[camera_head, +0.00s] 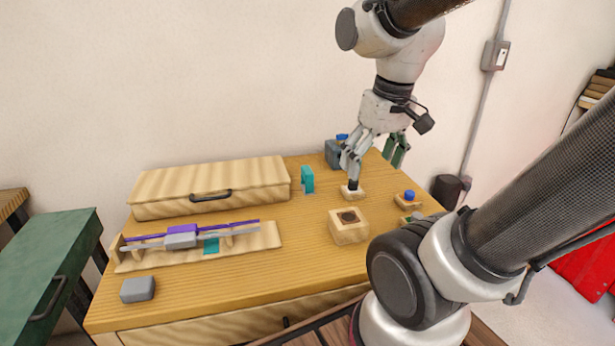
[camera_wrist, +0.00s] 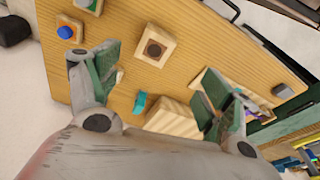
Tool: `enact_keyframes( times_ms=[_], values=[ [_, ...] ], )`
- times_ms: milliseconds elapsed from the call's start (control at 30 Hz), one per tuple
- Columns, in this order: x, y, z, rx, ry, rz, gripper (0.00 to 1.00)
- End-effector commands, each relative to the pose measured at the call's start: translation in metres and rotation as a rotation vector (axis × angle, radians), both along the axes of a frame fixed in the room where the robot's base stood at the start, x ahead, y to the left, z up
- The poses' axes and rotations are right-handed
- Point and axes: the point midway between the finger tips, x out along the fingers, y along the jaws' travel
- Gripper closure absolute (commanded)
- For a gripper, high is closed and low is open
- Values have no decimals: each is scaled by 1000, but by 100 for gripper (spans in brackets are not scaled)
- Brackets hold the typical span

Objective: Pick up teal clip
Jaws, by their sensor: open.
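The teal clip (camera_head: 307,180) stands upright on the wooden table, just right of the long lidded wooden box. In the wrist view the teal clip (camera_wrist: 139,103) shows near the box's end, between my fingers but farther away. A second teal piece (camera_head: 211,246) sits low at the front of the rod rack; I cannot tell if it is a clip. My gripper (camera_head: 374,158) is open and empty, above the table's back right part, to the right of the teal clip. Its spread fingers (camera_wrist: 162,75) show in the wrist view.
The wooden box (camera_head: 210,188) lies along the back left. The rack (camera_head: 265,238) holds purple and grey rods. A wooden block with a dark hole (camera_head: 348,226), a black-knobbed base (camera_head: 353,192) and a blue button (camera_head: 409,195) stand to the right. Table between box and block is clear.

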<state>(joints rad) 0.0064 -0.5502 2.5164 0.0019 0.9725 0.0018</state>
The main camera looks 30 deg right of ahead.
Motion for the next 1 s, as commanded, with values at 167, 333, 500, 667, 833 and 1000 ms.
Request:
enact_keyframes(
  times_ms=[167, 333, 500, 667, 833, 1000],
  values=[
    [26, -1, -10, 0, 81, -1, 20],
    [72, -3, -28, -6, 175, 64, 20],
    [133, -5, -58, -17, 253, 241, 20],
    [191, -7, -93, -24, 292, 475, 20],
    [252, -10, -126, -41, 281, 802, 20],
    [294, -11, -113, -104, 196, 1113, 20]
  ],
)
